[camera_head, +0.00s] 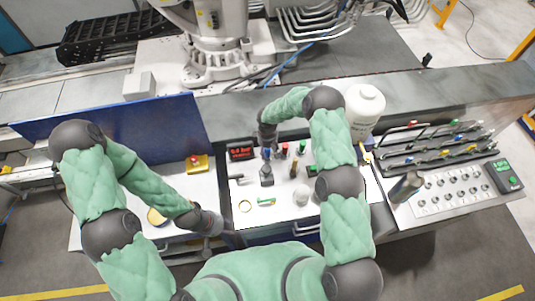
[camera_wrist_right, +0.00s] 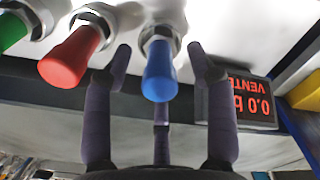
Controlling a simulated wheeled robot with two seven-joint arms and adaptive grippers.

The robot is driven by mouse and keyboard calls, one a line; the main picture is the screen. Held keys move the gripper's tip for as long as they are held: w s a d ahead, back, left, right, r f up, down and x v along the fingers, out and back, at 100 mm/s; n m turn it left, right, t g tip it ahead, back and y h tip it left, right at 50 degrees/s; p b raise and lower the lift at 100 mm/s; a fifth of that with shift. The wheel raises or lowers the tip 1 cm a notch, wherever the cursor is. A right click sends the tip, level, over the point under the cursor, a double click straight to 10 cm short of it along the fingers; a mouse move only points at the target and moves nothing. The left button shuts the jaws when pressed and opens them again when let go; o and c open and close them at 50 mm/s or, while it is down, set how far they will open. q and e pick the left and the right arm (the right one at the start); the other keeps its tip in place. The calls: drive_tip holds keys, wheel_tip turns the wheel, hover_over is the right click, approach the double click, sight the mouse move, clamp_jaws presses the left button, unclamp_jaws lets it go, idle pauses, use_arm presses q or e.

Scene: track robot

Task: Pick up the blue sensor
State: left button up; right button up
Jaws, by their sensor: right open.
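The blue sensor (camera_wrist_right: 160,74) hangs from a metal fitting in the right wrist view, its rounded blue body towards the camera. My right gripper (camera_wrist_right: 158,60) is open, with one finger on each side of the blue sensor and a gap on both sides. A third finger shows behind and below it. In the head view the blue sensor (camera_head: 266,154) is a small blue spot just below my right gripper (camera_head: 267,142). My left gripper (camera_head: 212,223) is low over the left table, far from the sensor; its fingers are too unclear to read.
A red sensor (camera_wrist_right: 70,56) and a green one (camera_wrist_right: 13,31) are beside the blue one. A red-lit display (camera_wrist_right: 242,100) stands close on the other side. A white bottle (camera_head: 364,105) stands to the right. Small tools lie on the table in front.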

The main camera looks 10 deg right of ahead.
clamp_jaws()
